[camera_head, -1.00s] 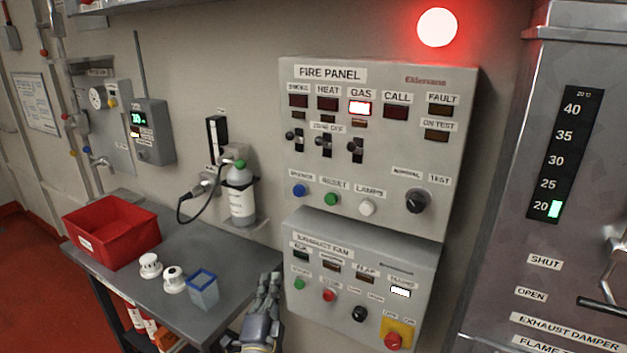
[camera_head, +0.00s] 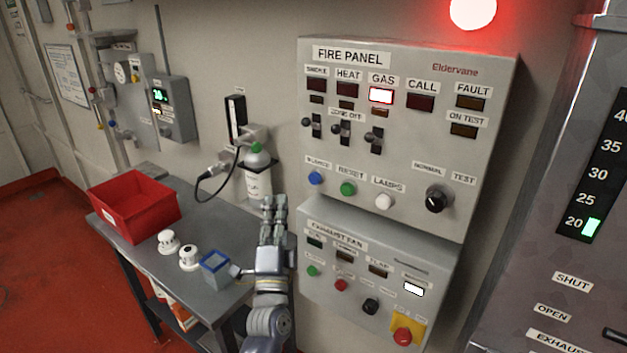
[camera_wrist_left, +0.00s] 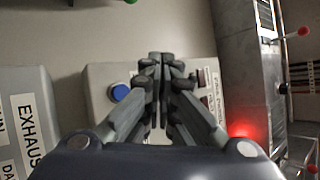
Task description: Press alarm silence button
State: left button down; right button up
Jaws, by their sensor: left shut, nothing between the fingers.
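The fire panel (camera_head: 410,130) is a grey box on the wall with rows of lamps, switches and buttons. Its blue button (camera_head: 315,178), under a label that seems to read SILENCE, is at the lower left, beside a green reset button (camera_head: 348,188) and a white lamps button (camera_head: 384,201). The GAS lamp (camera_head: 381,96) is lit. My left gripper (camera_head: 274,204) is shut and empty, left of and below the blue button, apart from it. In the left wrist view the gripper (camera_wrist_left: 160,62) points at the panel, with the blue button (camera_wrist_left: 120,92) left of its fingertips. My right gripper is not in view.
A red beacon (camera_head: 473,10) glows above the panel. The exhaust fan panel (camera_head: 375,270) sits just below. A bottle (camera_head: 257,178) stands by the wall.

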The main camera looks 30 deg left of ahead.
aim_at(315, 178)
pick_arm(q)
jog(key=w+b, duration=0.3)
jog(key=w, duration=0.5)
jog(key=shift+w+d, duration=0.3)
jog(key=shift+d, duration=0.05)
dwell(1.1)
jog(key=shift+w, duration=0.4)
